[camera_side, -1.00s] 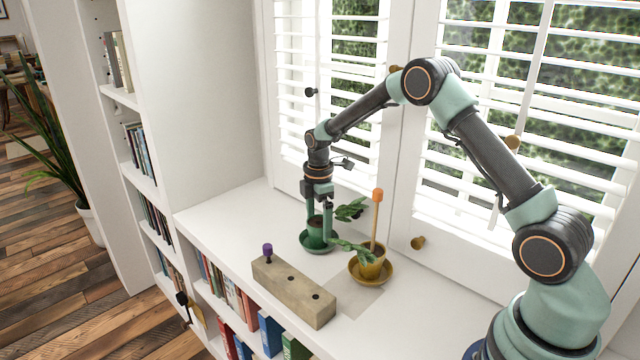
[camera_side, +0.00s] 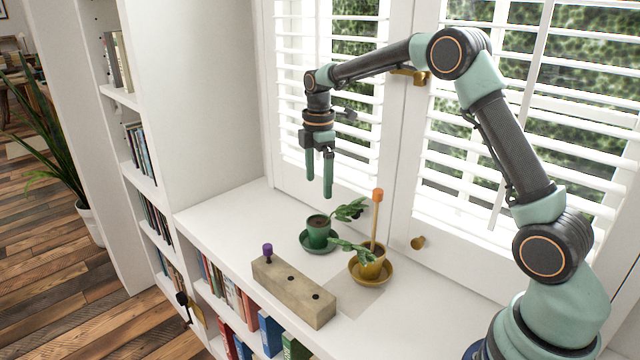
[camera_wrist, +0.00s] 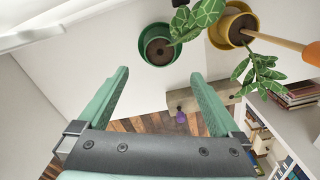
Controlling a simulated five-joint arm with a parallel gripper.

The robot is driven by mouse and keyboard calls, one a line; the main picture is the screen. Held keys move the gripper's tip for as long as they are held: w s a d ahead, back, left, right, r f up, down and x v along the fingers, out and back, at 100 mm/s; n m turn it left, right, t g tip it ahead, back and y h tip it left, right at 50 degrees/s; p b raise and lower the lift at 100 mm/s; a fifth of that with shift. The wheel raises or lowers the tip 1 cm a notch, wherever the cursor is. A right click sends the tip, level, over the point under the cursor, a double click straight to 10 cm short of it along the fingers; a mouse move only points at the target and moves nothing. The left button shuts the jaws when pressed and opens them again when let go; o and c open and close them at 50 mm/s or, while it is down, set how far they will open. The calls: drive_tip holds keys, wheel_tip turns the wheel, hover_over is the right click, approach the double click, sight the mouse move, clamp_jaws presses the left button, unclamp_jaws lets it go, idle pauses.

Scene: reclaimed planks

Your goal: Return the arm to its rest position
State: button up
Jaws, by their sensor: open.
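My gripper (camera_side: 319,182) hangs fingers down in the side view, above the green pot (camera_side: 318,232) and clear of it. Its two green fingers are apart with nothing between them; the wrist view also shows my gripper (camera_wrist: 158,90) open and empty. The green pot holds dark soil and stands on a green saucer on the white sill. It also shows in the wrist view (camera_wrist: 158,48).
A yellow pot (camera_side: 372,265) with a leafy plant and an orange-topped stick stands right of the green pot. A wooden block (camera_side: 293,292) with holes and a purple-topped peg (camera_side: 267,250) lies in front. Shuttered windows (camera_side: 330,100) close the back; the sill's left part is bare.

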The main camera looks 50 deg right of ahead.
drive_tip(key=s+a+r+m+t, duration=0.25)
drive_tip(key=s+r+m, duration=0.25)
drive_tip(key=s, duration=0.3)
drive_tip(key=s+a+r+m+t, duration=0.2)
drive_tip(key=s+a+r+m, duration=0.25)
drive_tip(key=s+r, duration=0.2)
drive_tip(key=s+f+m+t, duration=0.1)
drive_tip(key=s+f+m, duration=0.1)
drive_tip(key=s+m, duration=0.2)
drive_tip(key=s, duration=0.3)
drive_tip(key=shift+a+f, duration=0.35)
drive_tip(key=shift+a, duration=0.05)
drive_tip(key=shift+m, duration=0.25)
